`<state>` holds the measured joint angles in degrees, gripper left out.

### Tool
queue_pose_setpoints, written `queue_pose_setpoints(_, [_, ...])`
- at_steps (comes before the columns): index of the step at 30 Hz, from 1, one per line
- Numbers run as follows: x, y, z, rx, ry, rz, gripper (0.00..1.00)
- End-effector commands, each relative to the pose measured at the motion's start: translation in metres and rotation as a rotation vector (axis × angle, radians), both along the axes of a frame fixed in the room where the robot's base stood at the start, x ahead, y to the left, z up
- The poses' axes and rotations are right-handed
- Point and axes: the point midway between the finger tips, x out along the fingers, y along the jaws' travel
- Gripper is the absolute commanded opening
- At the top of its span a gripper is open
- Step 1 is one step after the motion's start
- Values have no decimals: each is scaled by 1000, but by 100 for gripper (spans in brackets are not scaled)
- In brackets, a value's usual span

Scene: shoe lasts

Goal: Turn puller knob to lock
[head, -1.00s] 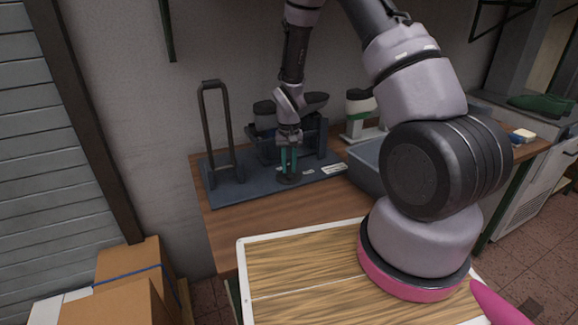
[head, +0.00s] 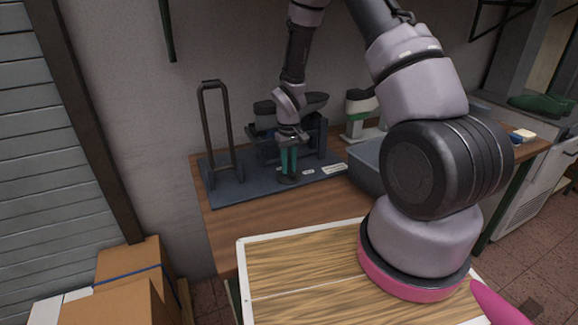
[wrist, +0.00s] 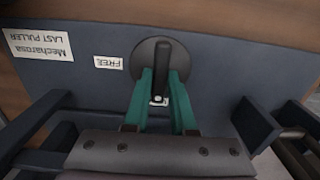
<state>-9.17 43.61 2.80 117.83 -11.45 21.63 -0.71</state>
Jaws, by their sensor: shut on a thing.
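The last puller is a dark blue-grey base plate (head: 235,187) with a tall dark handle frame (head: 215,130), standing on the wooden bench. Its knob is a round dark disc (wrist: 150,53) with a raised grip bar (wrist: 160,72), seen in the wrist view. My gripper (wrist: 162,82) points down at the knob, its two teal fingers shut on the grip bar, one on each side. It also shows in the head view (head: 288,165). A "FREE" label (wrist: 108,62) lies left of the knob in the wrist view. Any lock label is hidden in the wrist view.
A label reading "Mecharosa LAST PULLER" (wrist: 40,45) is on the plate. A grey-blue bin (head: 368,172) stands right of the puller. A white and green device (head: 362,115) is behind it. Cardboard boxes (head: 130,270) sit at lower left.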

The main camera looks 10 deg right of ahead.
Motion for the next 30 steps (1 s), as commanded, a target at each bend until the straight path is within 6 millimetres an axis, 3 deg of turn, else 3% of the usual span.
queue_pose_setpoints(5, [0, 0, 0, 0, -1, 2, 0])
queue_pose_setpoints(6, [0, 0, 0, 0, -1, 2, 28])
queue_pose_setpoints(8, [0, 0, 0, 0, -1, 2, 50])
queue_pose_setpoints(9, [0, 0, 0, 0, -1, 1, 54])
queue_pose_setpoints(20, [0, 0, 5, 0, -1, 0, 54])
queue_pose_setpoints(30, [1, 0, 66, 0, -5, 0, 54])
